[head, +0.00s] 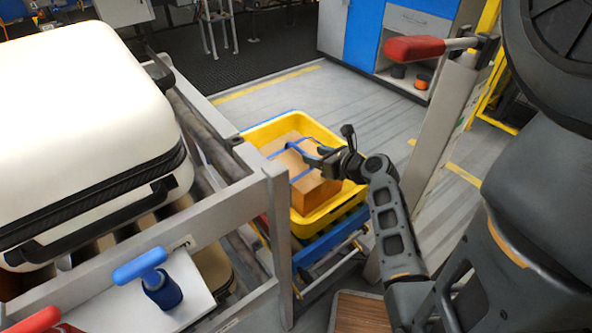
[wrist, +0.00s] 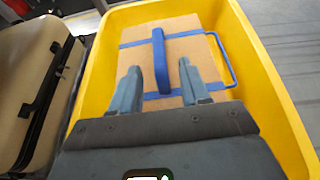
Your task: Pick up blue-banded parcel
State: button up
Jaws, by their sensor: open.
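The blue-banded parcel (head: 315,192) is a brown cardboard box with blue straps, lying in a yellow tray (head: 333,210). In the wrist view the parcel (wrist: 201,63) has a raised blue handle (wrist: 160,62) in its middle and a blue loop at its right side. My gripper (head: 318,158) is above the parcel inside the tray's outline. In the wrist view my gripper (wrist: 160,84) is open, its two grey fingers on either side of the near end of the raised handle. Whether the fingers touch the handle or parcel cannot be told.
A white suitcase (head: 85,120) lies on the roller conveyor at the left, with a metal frame (head: 277,220) beside the tray. A post with a red-topped handle (head: 413,49) stands right of the tray. Grey floor behind the tray is clear.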

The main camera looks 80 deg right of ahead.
aim_at(302, 150)
jog(key=b+x, duration=0.1)
jog(key=x, duration=0.6)
jog(key=shift+r, duration=0.1)
grip_shut()
dwell(0.3)
dwell(0.3)
dwell(0.6)
jog(key=shift+r, duration=0.2)
